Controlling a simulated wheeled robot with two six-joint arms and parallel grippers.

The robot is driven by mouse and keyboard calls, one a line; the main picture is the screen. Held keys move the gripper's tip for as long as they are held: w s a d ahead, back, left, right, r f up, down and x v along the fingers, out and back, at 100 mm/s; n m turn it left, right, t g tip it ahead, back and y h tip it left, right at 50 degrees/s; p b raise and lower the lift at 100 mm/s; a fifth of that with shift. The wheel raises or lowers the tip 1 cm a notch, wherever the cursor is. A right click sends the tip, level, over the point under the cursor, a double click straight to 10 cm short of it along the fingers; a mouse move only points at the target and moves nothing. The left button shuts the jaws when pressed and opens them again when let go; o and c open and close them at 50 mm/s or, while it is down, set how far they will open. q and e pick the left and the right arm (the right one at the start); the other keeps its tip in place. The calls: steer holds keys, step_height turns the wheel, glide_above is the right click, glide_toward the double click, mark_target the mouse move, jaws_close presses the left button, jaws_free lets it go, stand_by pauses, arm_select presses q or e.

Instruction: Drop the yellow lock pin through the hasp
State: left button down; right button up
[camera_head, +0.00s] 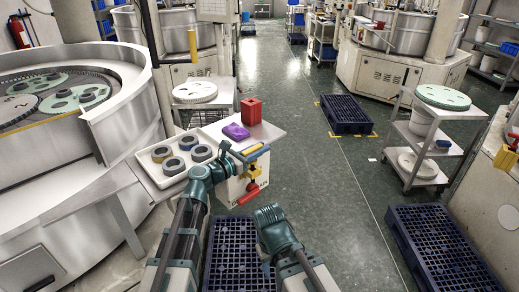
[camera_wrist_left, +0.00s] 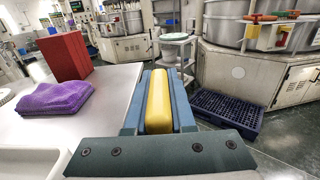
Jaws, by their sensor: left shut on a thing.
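My left gripper (camera_head: 255,153) is shut on the yellow lock pin (camera_wrist_left: 158,100). The pin lies lengthwise between the blue fingers in the left wrist view, and a bit of it shows in the head view. The gripper is at the right end of the small white table, above a yellow and red fitting (camera_head: 252,187) on the white front below. This fitting looks like the hasp, but its opening is too small to make out. The pin is apart from it. My right arm shows at the bottom middle, but its fingertips do not show.
The white table (camera_head: 266,131) holds a red block (camera_head: 251,111) and a folded purple cloth (camera_head: 236,131). A white tray (camera_head: 150,180) with several grey rings is on its left. A dark blue pallet (camera_head: 345,114) and a shelf cart (camera_head: 412,160) stand to the right. Green floor lies between.

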arm_select(q)
steer(key=shift+f+b, duration=1.35)
steer(key=shift+f, duration=0.1)
steer(key=c, duration=0.7)
jaws_free()
steer(key=v, duration=1.3)
steer(key=shift+s+a, duration=0.25)
steer(key=shift+a, duration=0.05)
steer(key=s+d+f+m+g+y+p, duration=0.2)
steer(key=s+d+f+m+g+y, duration=0.3)
steer(key=s+d+f+m+g, duration=0.75)
steer(key=s+a+f+m+y, duration=0.1)
steer(key=s+a+m+y, duration=0.1)
steer(key=m, duration=0.3)
steer(key=s+a+f+m+y+p, duration=0.1)
steer(key=s+a+f+m+y, duration=0.1)
steer(key=s+a+m+y, duration=0.1)
steer(key=s+a+f+m+y+p, duration=0.1)
steer(key=s+a+f+m+y, duration=0.1)
steer(key=a+m+y, duration=0.3)
steer(key=shift+s+a+f+m+t, duration=0.1)
steer(key=shift+m+t, duration=0.05)
steer(key=shift+m, duration=1)
steer(key=shift+s+a+m+t, duration=0.1)
steer(key=shift+m, duration=1)
